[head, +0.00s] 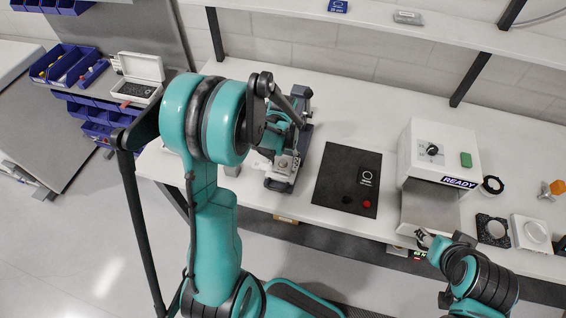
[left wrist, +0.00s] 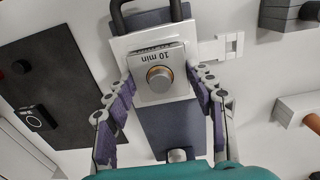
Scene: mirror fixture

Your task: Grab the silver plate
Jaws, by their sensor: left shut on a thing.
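A silver square plate (left wrist: 161,90) marked "10 min", with an orange-rimmed round knob, sits at the upper middle of the left wrist view. My left gripper (left wrist: 160,78) has its fingertips on the plate's two sides and is shut on it. The plate is over a pale bracket and a dark blue-grey base (left wrist: 170,130). In the head view the fixture (head: 284,173) stands on the bench, partly hidden by my left arm. My right gripper (head: 427,238) is small and partly hidden at the bench's front edge; its jaws cannot be made out.
A black mat (head: 345,170) with a red button lies right of the fixture. A white machine labelled READY (head: 440,160) stands further right, beside a black ring and a square black holder (head: 492,229). Blue bins (head: 62,65) and a white case (head: 138,80) are at left. A shelf runs above the bench.

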